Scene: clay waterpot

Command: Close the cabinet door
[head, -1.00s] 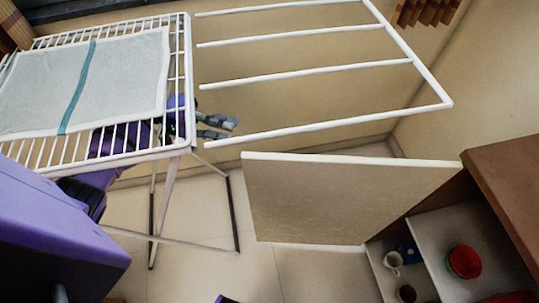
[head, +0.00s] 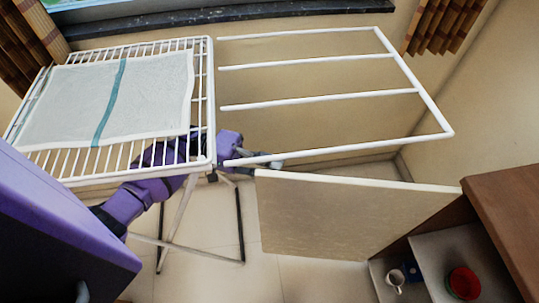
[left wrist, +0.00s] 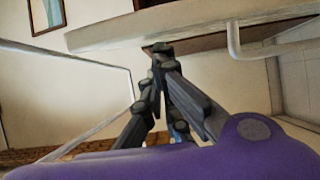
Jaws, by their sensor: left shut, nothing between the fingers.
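The cabinet door (head: 350,220) is a pale flat panel standing open, swung out to the left from the brown cabinet (head: 505,190). My left gripper (head: 278,164) is shut and empty at the door's upper left corner, partly hidden by the drying rack's bars. In the left wrist view its fingertips (left wrist: 158,48) meet just under the edge of a pale panel (left wrist: 190,22), which looks like the door. I cannot tell whether they touch it. My right gripper is not in view.
A white drying rack (head: 212,100) with a striped cloth (head: 110,98) stands at the left, over my left arm. Its wing bars reach close to the door. A white mug (head: 396,279) and a red bowl (head: 464,283) are inside the cabinet. Tiled floor is clear below the door.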

